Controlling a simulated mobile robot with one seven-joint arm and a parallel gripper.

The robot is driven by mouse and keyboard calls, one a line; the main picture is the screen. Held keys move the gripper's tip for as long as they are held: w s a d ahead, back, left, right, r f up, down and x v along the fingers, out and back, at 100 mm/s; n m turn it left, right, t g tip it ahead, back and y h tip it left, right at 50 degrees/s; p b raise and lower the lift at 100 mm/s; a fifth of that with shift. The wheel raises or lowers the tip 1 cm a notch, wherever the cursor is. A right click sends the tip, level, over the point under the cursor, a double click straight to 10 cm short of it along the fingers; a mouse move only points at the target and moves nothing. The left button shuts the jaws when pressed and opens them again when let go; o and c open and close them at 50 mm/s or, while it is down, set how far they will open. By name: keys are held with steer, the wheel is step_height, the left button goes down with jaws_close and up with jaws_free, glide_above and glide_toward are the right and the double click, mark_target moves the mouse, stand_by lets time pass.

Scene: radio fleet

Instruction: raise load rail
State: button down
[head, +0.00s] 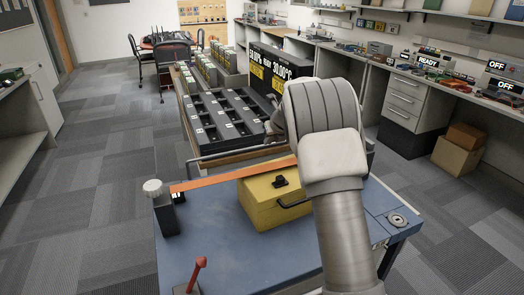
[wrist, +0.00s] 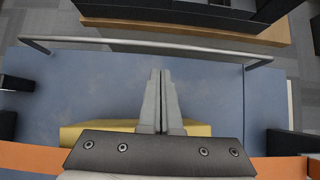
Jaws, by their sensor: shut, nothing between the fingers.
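My gripper (wrist: 160,75) is shut and empty, its fingers pointing toward the far edge of a blue table (wrist: 105,85). In the head view my arm hides most of it. A thin silver rail (wrist: 150,45) spans that edge, beyond the fingertips and apart from them; it also shows in the head view (head: 235,152). An orange bar (head: 235,175) runs level from a dark post with a pale knob (head: 153,187) and passes behind my arm. The orange bar (wrist: 30,157) also shows at both lower sides of the wrist view. I cannot tell which is the load rail.
A yellow box (head: 262,205) with a black handle sits on the blue table beside the orange bar. A red lever (head: 197,272) stands at the front. Beyond the rail is a wood-edged bench with black charger trays (head: 225,112). Carpet at left is clear.

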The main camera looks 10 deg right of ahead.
steer(key=shift+f, duration=0.1)
steer(key=b+x, duration=0.1)
steer(key=x, duration=0.8)
steer(key=shift+w+f, duration=0.3)
step_height(320, 180, up, 9)
steer(key=p, duration=0.8)
steer(key=shift+p, duration=0.3)
steer(key=shift+w+r, duration=0.1)
steer(key=shift+r, duration=0.05)
